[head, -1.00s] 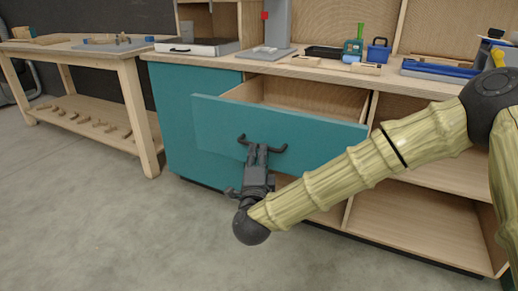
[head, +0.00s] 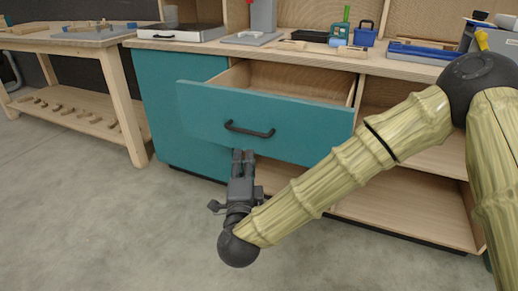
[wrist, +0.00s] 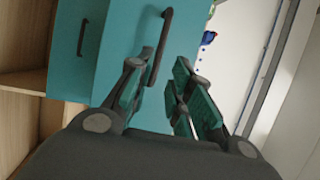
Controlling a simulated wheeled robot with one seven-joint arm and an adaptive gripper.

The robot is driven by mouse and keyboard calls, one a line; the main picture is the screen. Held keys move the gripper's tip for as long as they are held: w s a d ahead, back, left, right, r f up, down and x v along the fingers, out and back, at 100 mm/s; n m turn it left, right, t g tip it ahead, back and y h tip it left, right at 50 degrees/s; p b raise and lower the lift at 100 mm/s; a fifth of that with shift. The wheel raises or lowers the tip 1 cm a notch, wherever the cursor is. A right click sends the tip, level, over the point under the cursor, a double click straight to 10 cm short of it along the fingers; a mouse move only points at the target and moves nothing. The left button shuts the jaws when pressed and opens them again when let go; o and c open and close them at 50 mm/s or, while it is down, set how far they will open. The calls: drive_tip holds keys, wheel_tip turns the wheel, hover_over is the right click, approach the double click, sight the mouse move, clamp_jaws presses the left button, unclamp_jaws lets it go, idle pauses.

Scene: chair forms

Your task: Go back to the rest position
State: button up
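My gripper (head: 243,158) is below the dark handle (head: 249,130) of a teal drawer (head: 310,132), and its fingers point up toward the drawer front. In the wrist view my gripper (wrist: 155,80) has its two fingers apart with nothing between them. The handle also shows in the wrist view (wrist: 160,45), just beyond the fingers and apart from them. The drawer stands pulled out of the bench, and the part of its inside that shows looks bare. My bamboo-like arm reaches in from the right.
The workbench top (head: 400,66) carries a blue tray (head: 425,50), a blue toolbox (head: 365,34) and other tools. Open shelves (head: 420,205) lie behind my arm. A wooden table (head: 65,42) stands at the left. The floor (head: 90,220) in front is clear.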

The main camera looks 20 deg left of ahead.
drive_tip(key=s+d+f+n+g, duration=0.25)
drive_tip(key=d+f, duration=0.25)
drive_tip(key=f, duration=0.5)
drive_tip(key=s+d+f+n+g, duration=0.1)
drive_tip(key=d+f+n+g, duration=0.3)
drive_tip(key=f, duration=0.6)
drive_tip(key=s+d+f+n+g, duration=0.2)
drive_tip(key=d+f, duration=0.4)
drive_tip(key=f, duration=0.5)
drive_tip(key=s+d+f+n+g+h, duration=0.2)
drive_tip(key=s+d+f+g+h, duration=0.15)
drive_tip(key=s+d+f, duration=0.6)
drive_tip(key=s+d+f+n+g+h, duration=0.2)
drive_tip(key=s+d+f+g, duration=0.35)
drive_tip(key=d, duration=0.75)
drive_tip(key=s+d+f+g, duration=0.1)
drive_tip(key=s+d+f, duration=0.1)
drive_tip(key=s+d, duration=0.75)
wheel_tip(320, 180, up, 33)
drive_tip(key=h+p, duration=0.1)
drive_tip(key=p, duration=3.1)
drive_tip(key=shift+s+a+f, duration=0.2)
drive_tip(key=shift+s, duration=0.1)
drive_tip(key=shift+n+g, duration=0.25)
